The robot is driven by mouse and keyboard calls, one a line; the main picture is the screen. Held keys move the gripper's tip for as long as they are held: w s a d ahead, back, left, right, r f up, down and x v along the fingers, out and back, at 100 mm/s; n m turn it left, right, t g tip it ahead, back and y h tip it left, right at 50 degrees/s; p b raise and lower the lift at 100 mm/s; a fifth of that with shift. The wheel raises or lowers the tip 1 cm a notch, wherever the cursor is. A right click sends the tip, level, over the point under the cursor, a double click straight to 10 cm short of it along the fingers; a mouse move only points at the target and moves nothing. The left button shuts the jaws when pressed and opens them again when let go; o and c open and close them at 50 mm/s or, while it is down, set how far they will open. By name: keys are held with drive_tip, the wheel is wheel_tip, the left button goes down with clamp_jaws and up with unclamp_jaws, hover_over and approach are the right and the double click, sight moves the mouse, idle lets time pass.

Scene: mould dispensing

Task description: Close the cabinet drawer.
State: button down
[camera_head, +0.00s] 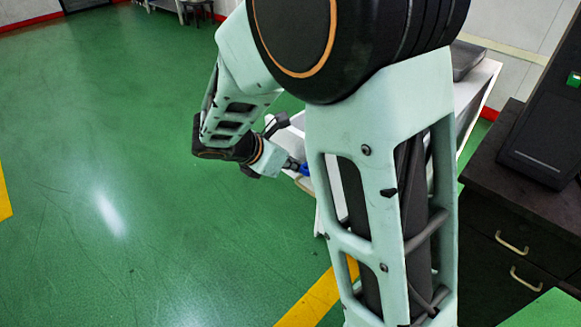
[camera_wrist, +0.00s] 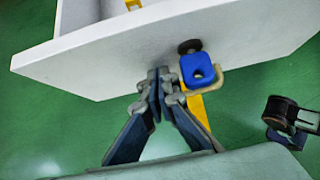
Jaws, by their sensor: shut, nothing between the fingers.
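The white cabinet drawer (camera_wrist: 120,52) is pulled open in the wrist view; its inside shows at the top. A blue tag-like piece with a hole (camera_wrist: 201,70) and a beige handle (camera_wrist: 212,84) are on its front face. My gripper (camera_wrist: 160,78) is shut and empty, its tips at the drawer front just left of the blue piece. I cannot tell whether the tips touch the face. In the head view my gripper (camera_head: 291,163) is beside the blue piece (camera_head: 304,169), and my arm hides most of the white cabinet and drawer.
A dark cabinet (camera_head: 512,220) with handled drawers stands at the right, with a black machine (camera_head: 545,115) on it. A dark grey object (camera_head: 466,58) rests on the white cabinet top. The green floor (camera_head: 110,130) at left is clear, with yellow lines.

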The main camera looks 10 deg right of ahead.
drive_tip(key=w+d+p, duration=0.2)
drive_tip(key=w+d, duration=0.3)
drive_tip(key=d, duration=0.3)
drive_tip(key=w+d+p, duration=0.3)
drive_tip(key=w+d, duration=0.3)
drive_tip(key=d, duration=0.1)
drive_tip(key=w+d+p, duration=0.3)
drive_tip(key=w+d, duration=0.3)
drive_tip(key=d, duration=0.2)
drive_tip(key=shift+d+r, duration=0.1)
drive_tip(key=shift+d, duration=0.2)
drive_tip(key=shift+w+d, duration=0.1)
drive_tip(key=shift+w, duration=0.05)
drive_tip(key=shift+d+r, duration=0.1)
drive_tip(key=shift+r, duration=0.05)
